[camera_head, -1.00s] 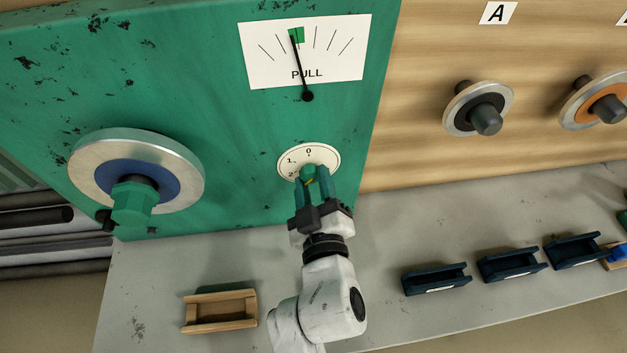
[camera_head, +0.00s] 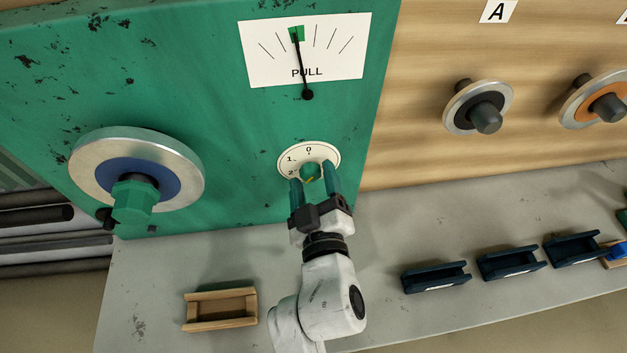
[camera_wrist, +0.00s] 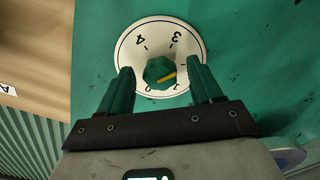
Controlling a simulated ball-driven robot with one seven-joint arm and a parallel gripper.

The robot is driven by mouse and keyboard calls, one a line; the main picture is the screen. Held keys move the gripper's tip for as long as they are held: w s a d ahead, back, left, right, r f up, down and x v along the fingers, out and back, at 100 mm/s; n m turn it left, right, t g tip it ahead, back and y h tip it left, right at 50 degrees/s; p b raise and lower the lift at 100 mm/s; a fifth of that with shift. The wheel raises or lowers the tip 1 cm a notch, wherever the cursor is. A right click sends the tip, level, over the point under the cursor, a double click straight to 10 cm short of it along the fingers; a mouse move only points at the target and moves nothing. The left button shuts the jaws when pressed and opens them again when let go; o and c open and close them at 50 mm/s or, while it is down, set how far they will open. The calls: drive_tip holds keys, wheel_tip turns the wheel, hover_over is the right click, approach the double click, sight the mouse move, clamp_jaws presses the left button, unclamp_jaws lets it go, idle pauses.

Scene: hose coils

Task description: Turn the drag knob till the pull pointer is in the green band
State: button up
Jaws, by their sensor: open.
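The drag knob (camera_head: 311,172) is a small green knob with a yellow mark, on a white round dial (camera_head: 308,150) with numbers. The knob also shows in the wrist view (camera_wrist: 159,71), its yellow mark pointing toward the right. My gripper (camera_head: 312,177) is open, with one finger on each side of the knob and gaps between; its fingers also show in the wrist view (camera_wrist: 160,85). The pull pointer (camera_head: 301,65) is a black needle on the white PULL scale (camera_head: 270,58). Its tip lies over the green band (camera_head: 296,33).
A large metal disc with a blue centre and green hub (camera_head: 133,200) stands out at left. A wooden tray (camera_head: 220,309) and dark blue trays (camera_head: 436,277) sit on the grey bench. Spools (camera_head: 485,118) stick out from the wooden wall at right.

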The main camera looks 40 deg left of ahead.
drive_tip(key=p+v, duration=0.1)
drive_tip(key=v, duration=0.9)
drive_tip(key=shift+s+d+p, duration=0.25)
drive_tip(key=shift+s+p, duration=0.05)
idle(0.4)
drive_tip(key=w+d+f+m+g+h, duration=0.1)
drive_tip(key=w+d+f+m+h, duration=0.2)
drive_tip(key=d, duration=0.4)
drive_tip(key=w+d+f+m+h, duration=0.1)
drive_tip(key=d+f+m+h, duration=0.25)
drive_tip(key=d, duration=0.35)
drive_tip(key=w+d+f+m+g+h, duration=0.1)
drive_tip(key=w+d+f+m+h, duration=0.2)
drive_tip(key=d, duration=0.4)
drive_tip(key=s+d+f+m+g+h, duration=0.2)
drive_tip(key=s+d+f+m+g, duration=0.1)
drive_tip(key=s+d, duration=0.5)
drive_tip(key=s+d+f+m+g+h, duration=0.2)
drive_tip(key=s+d+f+m+g, duration=0.2)
drive_tip(key=s+d, duration=0.5)
drive_tip(key=d+m+g, duration=0.1)
drive_tip(key=d, duration=0.3)
drive_tip(key=shift+s+d+g, duration=0.15)
drive_tip(key=shift+s+g, duration=0.05)
drive_tip(key=shift+g, duration=0.1)
